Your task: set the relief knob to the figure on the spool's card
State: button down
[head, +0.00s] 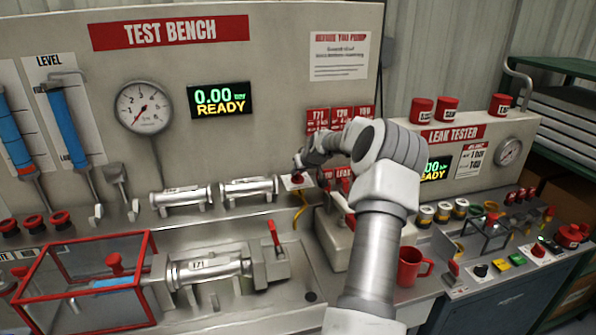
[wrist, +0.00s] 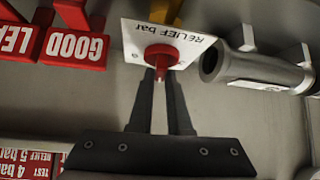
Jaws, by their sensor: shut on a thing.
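The red relief knob (wrist: 160,58) sits on a white plate (wrist: 190,42) lettered "RELIEF bar" in the wrist view. My gripper (wrist: 161,76) is shut on the knob's red grip, one dark finger on each side. The knob's setting cannot be read. In the head view my gripper (head: 299,170) is at the small white plate (head: 290,184), and the arm partly hides the area. A metal spool (head: 208,268) with a small label lies in the bench fixture. Red cards (head: 318,116) hang on the back panel. Part of a card in the wrist view (wrist: 28,168) reads "RELIEF 5 bar" and "4 bar".
Two more metal spools (head: 182,196) (head: 249,190) rest on the bench ledge left of the plate. A red-framed clear guard (head: 147,262) and a red lever (head: 273,234) stand in front. A red mug (head: 411,266) is right of my arm. The bench display (head: 220,98) reads 0.00, READY.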

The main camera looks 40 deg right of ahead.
jog(key=shift+s+d+f+n+y, duration=0.1)
jog(key=shift+n+y, duration=0.5)
jog(key=shift+n, duration=0.3)
jog(key=c, duration=0.9)
grip_release()
jog(key=shift+o, duration=0.2)
jog(key=shift+s+r, duration=0.3)
jog(key=shift+r, duration=0.1)
jog(key=b+v, duration=0.1)
jog(key=v, duration=1.5)
jog(key=shift+s, duration=0.4)
jog(key=shift+d+f, duration=0.1)
jog(key=shift+d, duration=0.05)
